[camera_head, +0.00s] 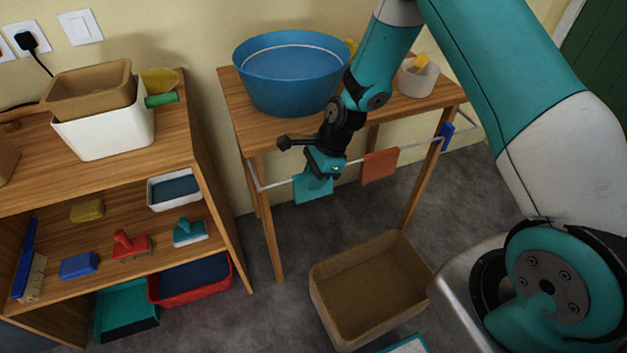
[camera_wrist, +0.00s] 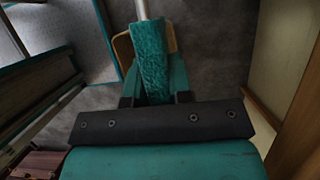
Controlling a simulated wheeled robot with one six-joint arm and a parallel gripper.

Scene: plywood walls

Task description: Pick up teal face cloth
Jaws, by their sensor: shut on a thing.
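The teal face cloth (camera_head: 313,188) hangs over the light rail (camera_head: 274,184) on the front of the wooden stand. In the wrist view the teal cloth (camera_wrist: 150,55) runs up from between the fingers, draped along the rail (camera_wrist: 142,9). My gripper (camera_head: 322,172) is at the cloth's upper edge, pointing down, and is shut on it. In the wrist view my gripper (camera_wrist: 155,97) has a finger on each side of the cloth. The cloth is still on the rail. The fingertips are partly hidden by the cloth and the gripper body.
An orange cloth (camera_head: 380,165) and a blue cloth (camera_head: 446,135) hang further right on the rail. A large blue tub (camera_head: 290,85) stands above on the stand. An open tan bin (camera_head: 326,300) is on the floor below. A shelf (camera_head: 200,150) stands to the left.

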